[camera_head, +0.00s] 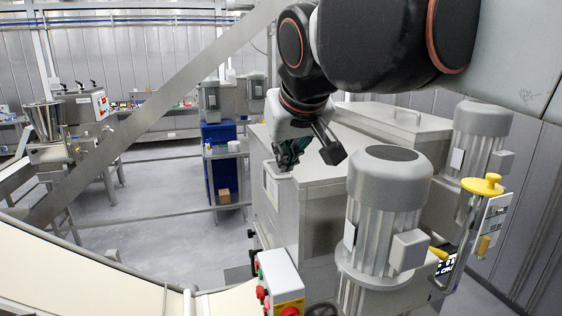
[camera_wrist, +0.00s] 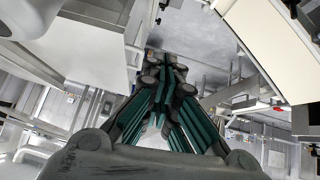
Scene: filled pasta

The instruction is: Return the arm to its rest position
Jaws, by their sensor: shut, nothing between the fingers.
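My arm reaches in from the top right of the head view and bends down at the wrist. My gripper (camera_head: 285,165) hangs at its end, close to the front left side of a steel machine housing (camera_head: 318,192); whether it touches the housing cannot be told. The gripper also shows in the wrist view (camera_wrist: 170,62), with its green-sided fingers together and nothing held between them.
A grey motor (camera_head: 388,190) stands right of the gripper, with a yellow-topped post (camera_head: 482,185) beside it. A control box with red buttons (camera_head: 280,280) and a pale conveyor (camera_head: 80,270) lie in front. Open floor (camera_head: 150,220) is at left.

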